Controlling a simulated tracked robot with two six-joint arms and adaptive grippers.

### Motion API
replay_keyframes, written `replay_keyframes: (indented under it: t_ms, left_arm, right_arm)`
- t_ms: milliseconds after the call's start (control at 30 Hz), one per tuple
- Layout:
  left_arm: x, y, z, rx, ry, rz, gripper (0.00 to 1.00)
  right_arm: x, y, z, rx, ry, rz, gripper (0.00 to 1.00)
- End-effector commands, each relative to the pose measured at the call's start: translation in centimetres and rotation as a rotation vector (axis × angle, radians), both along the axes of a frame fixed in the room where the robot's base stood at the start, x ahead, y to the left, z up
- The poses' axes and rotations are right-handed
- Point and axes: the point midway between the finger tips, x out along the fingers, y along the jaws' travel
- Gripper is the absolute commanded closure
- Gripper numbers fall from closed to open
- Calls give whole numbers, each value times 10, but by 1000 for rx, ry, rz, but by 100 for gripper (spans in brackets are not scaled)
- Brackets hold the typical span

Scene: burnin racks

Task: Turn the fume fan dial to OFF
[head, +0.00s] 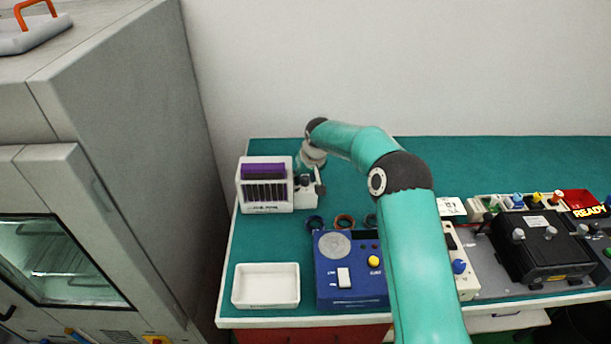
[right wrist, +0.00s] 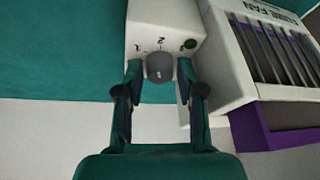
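The fume fan (head: 243,196) is a white slatted box with a purple top, at the back left of the bench in the head view. Its small white control box (right wrist: 144,14) carries a round grey dial (right wrist: 159,62) with marks including "1" and "2" and a green dot. A small pale mark shows on the dial's near face; I cannot read the setting. My right gripper (right wrist: 159,72) has one dark fingertip on each side of the dial. I cannot tell whether they touch it. In the head view the right gripper (head: 308,186) is small at the control box. My left gripper is out of view.
A white tray (head: 266,303) and a blue box (head: 328,290) with a switch and yellow knob stand at the front. Several rings lie behind the blue box. A black device (head: 540,245) and more controls are at right. A grey cabinet (head: 120,130) stands left.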

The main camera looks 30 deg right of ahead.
Motion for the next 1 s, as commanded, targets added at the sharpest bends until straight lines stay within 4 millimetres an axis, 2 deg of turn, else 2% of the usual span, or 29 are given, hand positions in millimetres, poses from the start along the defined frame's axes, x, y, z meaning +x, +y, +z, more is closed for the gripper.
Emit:
replay_keyframes:
  t_ms: [167,400,733,1000]
  left_arm:
    - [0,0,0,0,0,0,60]
    - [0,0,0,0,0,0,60]
    - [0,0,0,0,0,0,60]
    - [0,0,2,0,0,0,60]
  right_arm:
    - [0,0,0,0,0,0,62]
    - [0,0,0,0,0,0,100]
    - [0,0,1,1,-1,28,100]
    - [0,-1,1,1,-3,160,100]
